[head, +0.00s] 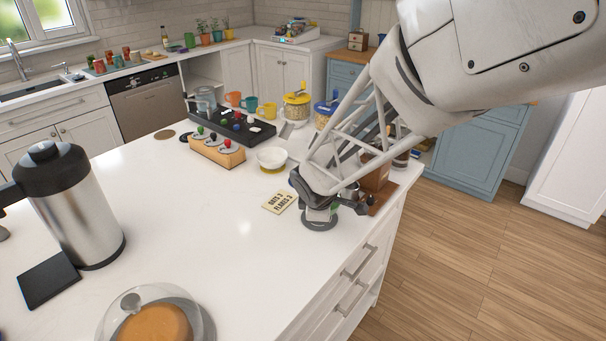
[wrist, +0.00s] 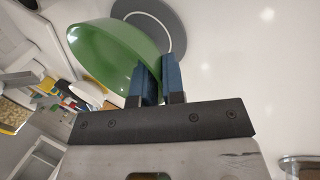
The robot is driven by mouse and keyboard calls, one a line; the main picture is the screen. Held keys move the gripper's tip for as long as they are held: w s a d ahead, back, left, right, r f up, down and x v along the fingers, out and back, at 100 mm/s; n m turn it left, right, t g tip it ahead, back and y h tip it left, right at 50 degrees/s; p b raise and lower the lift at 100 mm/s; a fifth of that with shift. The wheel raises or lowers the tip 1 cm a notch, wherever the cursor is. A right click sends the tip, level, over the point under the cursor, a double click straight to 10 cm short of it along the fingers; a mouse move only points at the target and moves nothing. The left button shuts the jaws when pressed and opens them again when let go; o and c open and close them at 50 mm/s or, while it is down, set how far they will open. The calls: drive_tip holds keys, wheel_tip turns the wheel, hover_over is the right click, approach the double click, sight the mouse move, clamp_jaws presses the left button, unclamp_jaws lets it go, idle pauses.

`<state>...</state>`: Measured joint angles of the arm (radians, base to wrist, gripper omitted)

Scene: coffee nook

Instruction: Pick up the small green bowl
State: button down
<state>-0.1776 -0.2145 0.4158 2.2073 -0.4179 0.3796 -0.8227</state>
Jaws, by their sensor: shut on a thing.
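The small green bowl (wrist: 112,52) fills the upper left of the wrist view, tilted to the camera. My gripper (wrist: 160,78) is shut on its rim, with the blue-grey fingers close together on the wall. In the head view, my gripper (head: 322,203) is over the right part of the white counter. Only a little of the green bowl (head: 318,214) shows there, under the gripper and above a round grey mat (head: 320,225). I cannot tell whether the bowl touches the mat. The mat also shows behind the bowl in the wrist view (wrist: 174,22).
A sign card (head: 279,202) lies left of the gripper. A white bowl (head: 271,158) and a wooden box with coloured knobs (head: 217,152) stand behind it. A wooden item (head: 376,178) is close on the right. A steel flask (head: 75,205) and a domed cake (head: 152,322) are at the left front.

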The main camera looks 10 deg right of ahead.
drive_tip(key=shift+r, duration=0.75)
drive_tip(key=s+d+r, duration=0.1)
drive_tip(key=s+d, duration=0.1)
drive_tip(key=s, duration=1.4)
drive_tip(key=shift+r, duration=0.2)
drive_tip(key=shift+w, duration=0.15)
drive_tip(key=w+a+m, duration=0.1)
drive_tip(key=w, duration=0.5)
drive_tip(key=w+a+m+h, duration=0.1)
drive_tip(key=w+a+m, duration=0.1)
drive_tip(key=w, duration=0.4)
drive_tip(key=w+a+m+h, duration=0.1)
drive_tip(key=w, duration=0.5)
drive_tip(key=shift+a+r+m, duration=0.1)
drive_tip(key=shift+a+m, duration=0.1)
drive_tip(key=shift+m, duration=0.1)
drive_tip(key=shift+w, duration=0.15)
hover_over(294, 188)
drive_tip(key=shift+s+d+f, duration=0.1)
drive_tip(key=shift+s+f, duration=0.3)
drive_tip(key=shift+f, duration=0.3)
drive_tip(key=shift+w, duration=0.3)
drive_tip(key=shift+f, duration=0.1)
